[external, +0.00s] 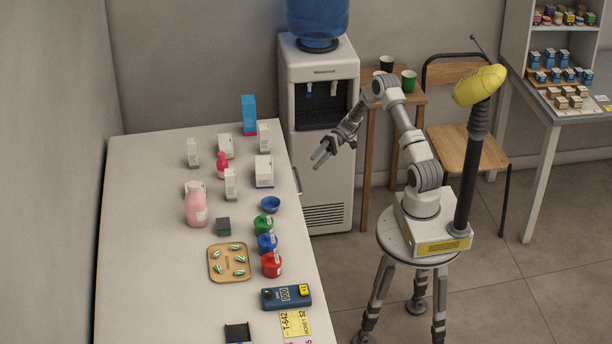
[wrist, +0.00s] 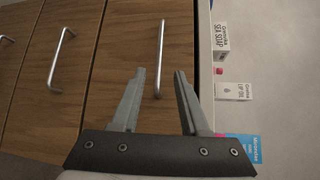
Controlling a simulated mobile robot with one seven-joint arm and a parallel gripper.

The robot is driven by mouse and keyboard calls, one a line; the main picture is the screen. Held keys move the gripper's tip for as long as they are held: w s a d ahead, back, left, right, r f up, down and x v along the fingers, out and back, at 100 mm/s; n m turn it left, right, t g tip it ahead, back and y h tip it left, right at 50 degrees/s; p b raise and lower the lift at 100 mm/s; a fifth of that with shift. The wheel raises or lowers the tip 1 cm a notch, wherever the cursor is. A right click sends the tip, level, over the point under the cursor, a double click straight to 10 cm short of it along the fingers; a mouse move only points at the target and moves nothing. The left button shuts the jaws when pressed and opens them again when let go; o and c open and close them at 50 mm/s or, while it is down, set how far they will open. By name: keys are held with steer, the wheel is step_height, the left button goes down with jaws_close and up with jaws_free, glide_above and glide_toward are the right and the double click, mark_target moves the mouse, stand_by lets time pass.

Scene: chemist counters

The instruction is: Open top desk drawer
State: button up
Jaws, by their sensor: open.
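The top desk drawer (wrist: 127,40) has a brown wood front, next to the white desk top in the wrist view, and looks shut. Its metal bar handle (wrist: 161,38) runs up the picture. My gripper (wrist: 159,72) is open, and the near end of the handle shows between its two fingers. I cannot tell whether the fingers reach around the handle or stay short of it. In the external view my gripper (external: 321,157) is beside the desk's right edge, near a small piece of the handle (external: 297,180); the drawer front is hidden there.
Lower drawers with handles (wrist: 60,57) lie left in the wrist view. The white desk top (external: 150,220) carries boxes, a pink bottle (external: 197,208), colored jars and a pill tray (external: 212,262). A water dispenser (external: 320,75) stands close behind my gripper.

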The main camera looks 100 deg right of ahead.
mark_target(298, 179)
steer(key=b+x, duration=0.2)
steer(key=x, duration=1)
steer(key=shift+w+a+f, duration=0.1)
steer(key=shift+w+a, duration=0.1)
steer(key=shift+a, duration=0.05)
jaws_close()
stand_by(0.8)
